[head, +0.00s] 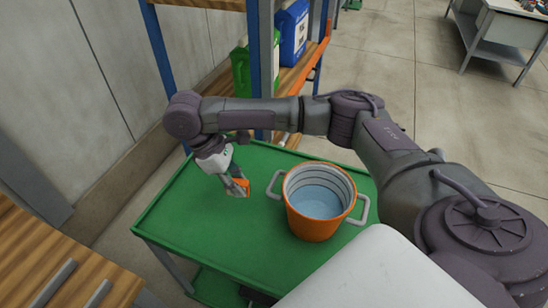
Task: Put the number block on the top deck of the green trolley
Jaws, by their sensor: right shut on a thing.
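The green trolley (179,220) stands in front of me, its top deck facing up. My right gripper (236,190) points down over the left part of this deck, shut on the number block (241,184). Only a small orange part of the block shows between the fingers, and no number can be read. The block is low over the deck; I cannot tell whether it touches it. My left gripper is not in view.
An orange pot (313,226) with grey side handles and a pale blue inside stands on the deck, right of my gripper. Behind is a shelf rack with green (240,72) and blue (292,34) canisters. Wooden drawers (50,262) are at lower left. The deck's left side is clear.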

